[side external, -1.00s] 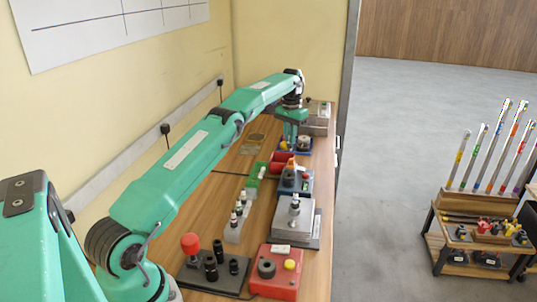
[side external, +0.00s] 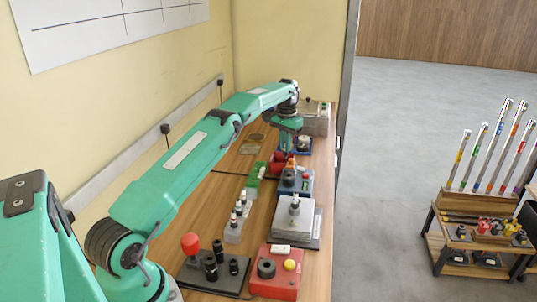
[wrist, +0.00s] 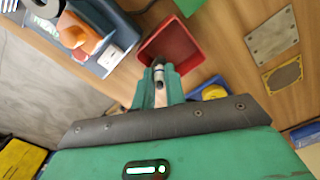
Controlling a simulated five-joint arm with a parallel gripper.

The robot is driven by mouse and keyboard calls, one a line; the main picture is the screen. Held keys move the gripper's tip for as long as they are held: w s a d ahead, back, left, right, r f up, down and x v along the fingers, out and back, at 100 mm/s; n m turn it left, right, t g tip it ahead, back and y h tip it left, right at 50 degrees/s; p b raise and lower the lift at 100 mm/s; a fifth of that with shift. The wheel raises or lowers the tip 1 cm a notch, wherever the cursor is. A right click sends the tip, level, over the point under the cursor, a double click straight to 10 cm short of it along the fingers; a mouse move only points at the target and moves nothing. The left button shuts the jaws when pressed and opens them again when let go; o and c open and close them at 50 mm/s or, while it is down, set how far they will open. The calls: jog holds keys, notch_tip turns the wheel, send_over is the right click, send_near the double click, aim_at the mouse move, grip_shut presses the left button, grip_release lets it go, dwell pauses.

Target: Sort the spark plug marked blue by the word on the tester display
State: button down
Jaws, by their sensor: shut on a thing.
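My gripper (wrist: 158,88) is shut on a spark plug (wrist: 158,74), whose metal end shows between the green fingers in the wrist view. Any blue mark on it is not visible. The plug's end overlaps the near part of an empty-looking red tray (wrist: 182,42); I cannot tell its height above it. In the side view my gripper (side external: 286,146) is at the red tray (side external: 277,166), partly covering it. The blue-grey tester (wrist: 112,48), with an orange part on top, stands left of the tray in the wrist view. Its display word is not readable.
A blue tray (side external: 304,147) with something in it lies beyond the red one. A green tray (side external: 253,183) is nearer. A plug rack (side external: 233,230), a grey block (side external: 293,215) and a red box (side external: 275,285) stand closer to the camera.

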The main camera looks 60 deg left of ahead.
jog(key=shift+f, duration=1.55)
jog(key=c, duration=1.4)
grip_release()
jog(key=shift+o, duration=0.2)
jog(key=shift+r, duration=0.1)
jog(key=shift+r, duration=3.75)
jog(key=shift+r, duration=0.1)
